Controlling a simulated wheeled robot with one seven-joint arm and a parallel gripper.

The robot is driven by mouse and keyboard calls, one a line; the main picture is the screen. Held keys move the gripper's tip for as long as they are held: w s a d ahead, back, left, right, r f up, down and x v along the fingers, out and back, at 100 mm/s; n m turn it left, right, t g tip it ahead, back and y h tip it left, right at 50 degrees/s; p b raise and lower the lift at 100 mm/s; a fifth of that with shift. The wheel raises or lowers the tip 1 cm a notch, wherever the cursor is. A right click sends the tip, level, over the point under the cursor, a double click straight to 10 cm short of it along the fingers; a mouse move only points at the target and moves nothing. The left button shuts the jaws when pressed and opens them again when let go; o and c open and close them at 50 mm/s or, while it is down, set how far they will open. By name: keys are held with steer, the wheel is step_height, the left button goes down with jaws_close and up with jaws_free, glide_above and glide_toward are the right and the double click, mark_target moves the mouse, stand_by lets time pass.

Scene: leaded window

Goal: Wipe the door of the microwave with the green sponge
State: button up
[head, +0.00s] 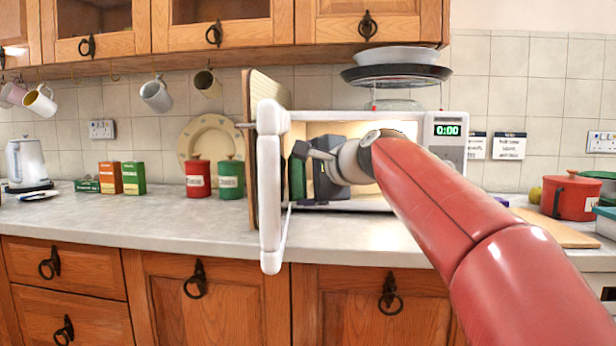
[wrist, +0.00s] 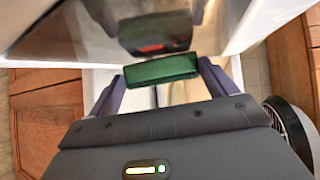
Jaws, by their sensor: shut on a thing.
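The microwave (head: 450,128) stands on the counter with its door (head: 270,190) swung open toward me, seen nearly edge-on in the head view. My gripper (head: 308,175) is in front of the lit cavity, right of the door, pointing left at its inner side. It is shut on the green sponge (wrist: 161,70), which spans between the two fingers in the wrist view. The sponge also shows as a green strip close to the door in the head view (head: 297,178). A glossy door surface (wrist: 150,25) lies just beyond it. I cannot tell whether they touch.
A wooden board (head: 256,90) stands upright behind the door. Red (head: 198,180) and green (head: 231,180) canisters stand left of it. Bowls (head: 395,57) sit above the microwave. A red pot (head: 570,196) is at right.

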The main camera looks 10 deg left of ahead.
steer(key=shift+s+a, duration=0.1)
steer(key=shift+a, duration=0.05)
steer(key=s, duration=0.2)
steer(key=s+b, duration=0.1)
steer(key=s, duration=0.1)
steer(key=shift+d+r, duration=0.1)
steer(key=shift+d, duration=0.2)
steer(key=shift+w+a+p, duration=0.2)
steer(key=shift+w+p, duration=0.15)
steer(key=shift+w, duration=0.25)
steer(key=shift+w+a+p, duration=0.2)
steer(key=shift+w+p, duration=0.1)
steer(key=shift+w, duration=0.25)
steer(key=shift+w+a, duration=0.3)
steer(key=shift+w, duration=0.5)
steer(key=shift+a, duration=0.15)
steer(key=shift+s, duration=0.1)
steer(key=shift+s+d+b, duration=0.25)
steer(key=shift+s+b, duration=0.2)
steer(key=shift+s, duration=0.5)
steer(key=shift+s+d+b, duration=0.25)
steer(key=shift+s+b, duration=0.2)
steer(key=shift+s, duration=0.5)
